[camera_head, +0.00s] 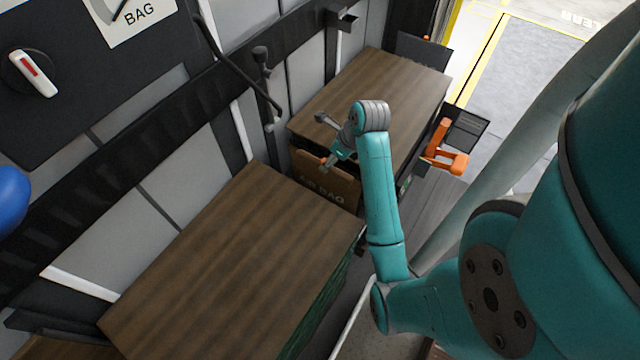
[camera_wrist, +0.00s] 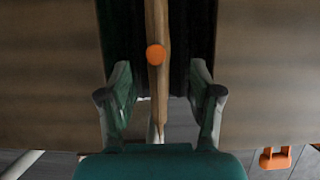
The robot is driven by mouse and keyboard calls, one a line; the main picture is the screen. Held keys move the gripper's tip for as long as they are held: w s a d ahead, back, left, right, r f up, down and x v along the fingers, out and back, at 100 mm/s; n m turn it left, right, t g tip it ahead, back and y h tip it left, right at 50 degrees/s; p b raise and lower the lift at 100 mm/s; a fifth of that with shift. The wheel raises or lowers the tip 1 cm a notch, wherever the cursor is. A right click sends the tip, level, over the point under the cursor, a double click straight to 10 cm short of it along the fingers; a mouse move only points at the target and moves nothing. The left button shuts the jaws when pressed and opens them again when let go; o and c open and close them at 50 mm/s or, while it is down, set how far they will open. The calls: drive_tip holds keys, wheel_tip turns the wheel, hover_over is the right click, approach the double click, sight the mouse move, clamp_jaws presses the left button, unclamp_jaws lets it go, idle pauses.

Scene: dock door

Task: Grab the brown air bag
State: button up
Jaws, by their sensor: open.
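The brown air bag (camera_head: 328,187) stands upright in the gap between two wooden-topped loads, with "AIR BAG" lettering on its face in the head view. In the wrist view the air bag (camera_wrist: 155,95) shows edge-on as a narrow brown strip with a round orange cap near its top end. My gripper (camera_head: 333,140) is above the bag's upper edge. In the wrist view my gripper (camera_wrist: 161,88) is open, with one finger on each side of the strip and gaps between. The bag's lower part is hidden.
A near brown-topped load (camera_head: 235,265) and a far one (camera_head: 380,90) flank the gap. A black wall rail with a hanging hose (camera_head: 240,75) runs along the left. An orange fixture (camera_head: 446,150) sits at the far load's right side. A blue round object (camera_head: 10,195) is at the left edge.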

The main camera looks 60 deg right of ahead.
hover_over(324, 186)
drive_tip(key=w+d, duration=0.2)
wheel_tip(324, 186, down, 8)
drive_tip(key=shift+r, duration=0.15)
drive_tip(key=shift+a, duration=0.1)
clamp_jaws()
